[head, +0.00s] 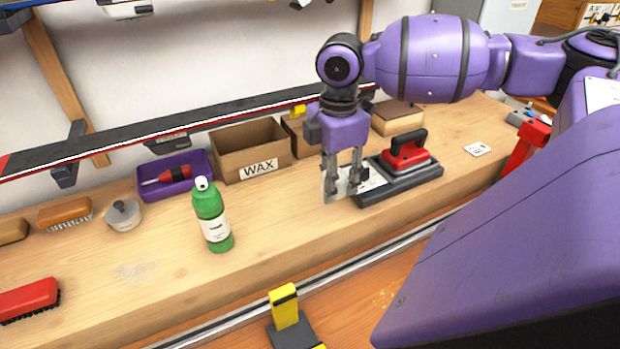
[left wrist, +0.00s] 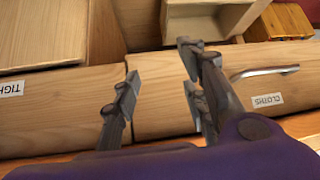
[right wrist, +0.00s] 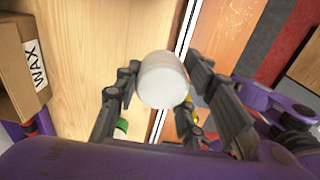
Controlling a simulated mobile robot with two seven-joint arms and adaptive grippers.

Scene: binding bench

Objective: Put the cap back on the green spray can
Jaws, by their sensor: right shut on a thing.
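The green spray can (head: 211,222) stands upright on the bench in the head view, its white nozzle (head: 202,184) bare. My right gripper (head: 345,192) is to the right of the can and apart from it, above the bench. It is shut on a pale, translucent cap (right wrist: 162,80), which shows between the fingers in the right wrist view. A bit of the can (right wrist: 121,127) shows low in that view, partly hidden by a finger. My left gripper (left wrist: 160,90) is open and empty in front of wooden drawers; it is outside the head view.
A WAX box (head: 256,169) and a purple tray (head: 172,188) with a red-handled tool stand behind the can. A grey lidded pot (head: 124,216) is left of it. A red-and-black iron (head: 405,153) rests right of my gripper.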

